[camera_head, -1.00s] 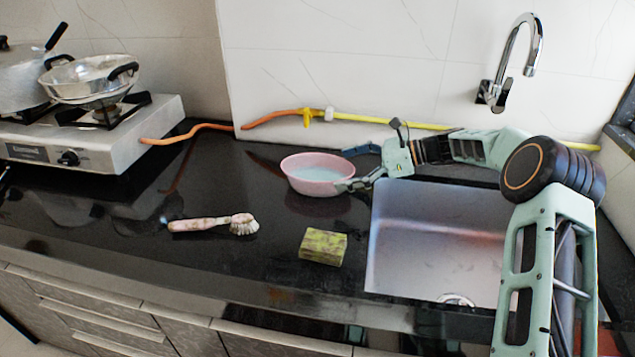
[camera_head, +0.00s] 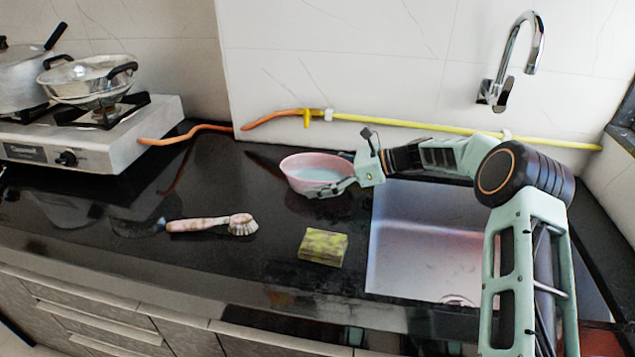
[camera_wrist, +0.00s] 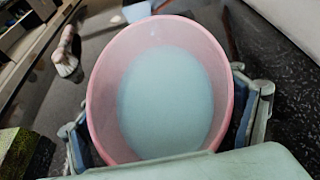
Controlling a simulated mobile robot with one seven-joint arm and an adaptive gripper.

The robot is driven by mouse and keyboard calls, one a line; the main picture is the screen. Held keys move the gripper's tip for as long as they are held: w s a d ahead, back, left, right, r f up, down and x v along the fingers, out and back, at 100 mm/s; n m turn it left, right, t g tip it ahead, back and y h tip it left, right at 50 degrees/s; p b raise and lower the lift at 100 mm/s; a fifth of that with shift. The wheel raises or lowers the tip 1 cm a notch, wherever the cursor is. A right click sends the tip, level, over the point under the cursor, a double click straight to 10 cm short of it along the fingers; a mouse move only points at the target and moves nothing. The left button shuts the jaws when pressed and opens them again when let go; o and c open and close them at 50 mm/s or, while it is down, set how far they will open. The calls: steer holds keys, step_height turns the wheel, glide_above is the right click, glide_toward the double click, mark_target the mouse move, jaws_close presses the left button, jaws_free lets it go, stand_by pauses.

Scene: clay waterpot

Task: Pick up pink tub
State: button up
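The pink tub (camera_head: 303,183) sits upright on the black counter, left of the sink. Its inside looks pale blue. In the wrist view the tub (camera_wrist: 218,52) fills the middle, between my two fingers. My gripper (camera_head: 328,174) reaches it from the right, with one finger along its near side and the other mostly hidden behind it. In the wrist view my gripper (camera_wrist: 165,110) is spread wide, one finger at each side of the tub. The fingers are very close to its wall; whether they touch or press it cannot be told.
A yellow-green sponge (camera_head: 323,247) and a brush (camera_head: 212,224) lie on the counter in front. The sink (camera_head: 415,245) is at right, under my arm. A yellow hose (camera_head: 400,122) runs along the back wall. A gas stove (camera_head: 95,140) with pots stands at left.

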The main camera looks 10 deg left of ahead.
steer(key=c, duration=0.5)
steer(key=shift+r, duration=0.15)
steer(key=shift+c, duration=0.2)
steer(key=shift+r, duration=0.25)
step_height(320, 180, up, 2)
steer(key=shift+r+p, duration=0.15)
steer(key=shift+p, duration=0.2)
steer(key=s+d+r+p, duration=0.1)
steer(key=s+r+p, duration=0.1)
steer(key=s+r, duration=0.8)
steer(key=s, duration=0.4)
steer(key=shift+f, duration=0.1)
